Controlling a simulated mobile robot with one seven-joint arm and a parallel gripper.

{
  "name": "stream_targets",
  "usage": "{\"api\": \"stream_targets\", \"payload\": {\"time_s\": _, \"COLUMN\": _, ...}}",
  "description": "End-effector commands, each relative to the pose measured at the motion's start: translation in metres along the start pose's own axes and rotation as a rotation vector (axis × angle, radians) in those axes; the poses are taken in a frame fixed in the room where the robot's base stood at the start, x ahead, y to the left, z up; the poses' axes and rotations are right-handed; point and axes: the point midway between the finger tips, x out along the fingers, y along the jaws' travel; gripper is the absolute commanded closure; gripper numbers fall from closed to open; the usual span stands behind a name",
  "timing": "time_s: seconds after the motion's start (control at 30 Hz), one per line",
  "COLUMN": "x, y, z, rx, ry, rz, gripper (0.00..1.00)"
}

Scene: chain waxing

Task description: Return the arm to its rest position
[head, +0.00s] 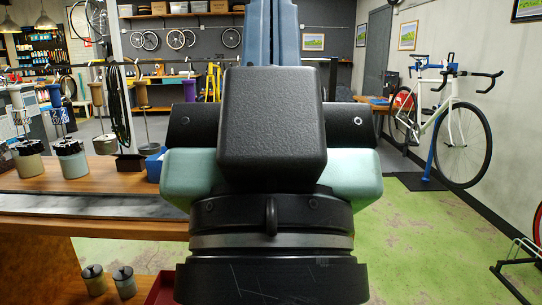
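My arm fills the middle of the head view, upright and close to the camera. A black block, teal side housings and a black ringed joint belong to it. The end of my arm, my gripper (272,40), seems to be the blue upright parts behind the black block, running out of the top of the frame. Its fingertips are not visible, so whether it is open, shut or holding anything cannot be told. No object is seen touching the arm.
A wooden workbench (110,181) stands at the left with lidded pots (70,160), a blue bin (155,165) and hanging chains. Small pots (124,282) sit lower down, near a red edge (162,289). A white bicycle (445,120) stands at the right. Green floor (435,250) is clear right of my arm.

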Motion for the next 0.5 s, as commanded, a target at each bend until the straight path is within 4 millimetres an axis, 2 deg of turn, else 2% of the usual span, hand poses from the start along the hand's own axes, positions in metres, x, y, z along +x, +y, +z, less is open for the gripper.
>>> {"api": "stream_targets", "payload": {"time_s": 0.03, "x": 0.023, "y": 0.0, "z": -0.021, "rx": -0.001, "ry": 0.0, "rz": 0.0, "gripper": 1.0}}
{"api": "stream_targets", "payload": {"time_s": 0.5, "x": 0.124, "y": -0.001, "z": -0.115, "rx": -0.003, "ry": -0.002, "rz": -0.001, "gripper": 1.0}}
